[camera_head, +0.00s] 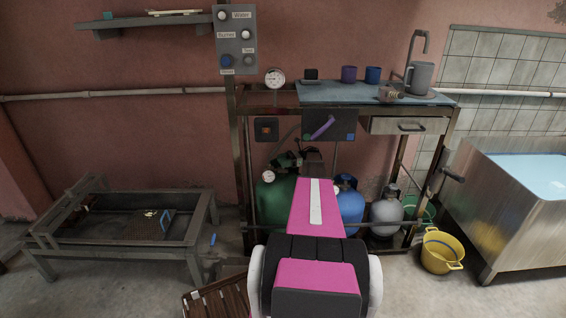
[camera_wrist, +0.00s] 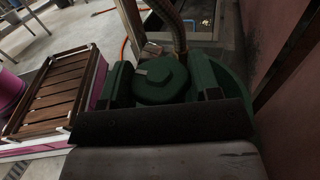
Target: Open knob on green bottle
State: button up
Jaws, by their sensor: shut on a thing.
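The green bottle (camera_head: 270,200) stands under the workbench at the left, partly hidden behind my pink arm. In the wrist view its rounded shoulder (camera_wrist: 236,88) shows at the right. Its green faceted knob (camera_wrist: 160,88) fills the middle of the wrist view. My gripper (camera_wrist: 162,76) has one dark green finger on each side of the knob and is shut on it. In the head view the knob and fingertips are hard to make out among dark green parts near the bottle's top.
A blue bottle (camera_head: 350,206) and a grey bottle (camera_head: 386,212) stand to the right of the green one. A gauge (camera_head: 268,176) sits by the green bottle's top. A hose (camera_wrist: 176,28) rises behind the knob. A yellow bucket (camera_head: 441,252) is on the floor at right.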

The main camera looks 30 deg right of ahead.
dwell(0.5)
jog(key=o, duration=0.9)
